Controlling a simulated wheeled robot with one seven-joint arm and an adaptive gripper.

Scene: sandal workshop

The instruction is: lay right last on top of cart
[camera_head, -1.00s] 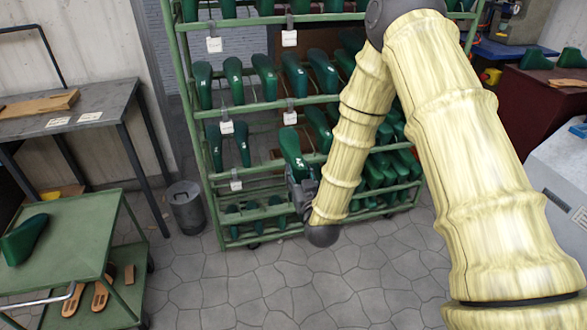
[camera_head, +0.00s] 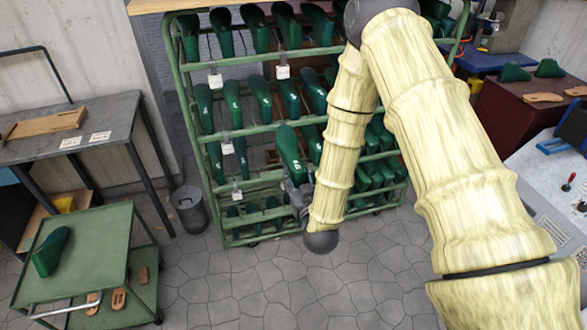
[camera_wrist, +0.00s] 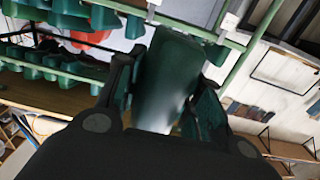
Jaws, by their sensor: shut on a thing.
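My gripper (camera_head: 300,190) is in front of the green rack in the head view, shut on a dark green last (camera_head: 289,150) that stands out toe-up above the fingers. In the wrist view the held last (camera_wrist: 168,78) sits between the two black fingers (camera_wrist: 160,98). The cart (camera_head: 98,225) is at the lower left of the head view, well apart from the gripper. Another green last (camera_head: 50,252) lies on the left side of its green top. The right part of the top is bare.
The rack (camera_head: 190,128) holds several rows of green lasts. A grey bin (camera_head: 188,210) stands between rack and cart. A grey workbench (camera_head: 85,125) is behind the cart. Sandal soles (camera_head: 118,299) lie on the cart's lower shelf. Paved floor in front of the rack is clear.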

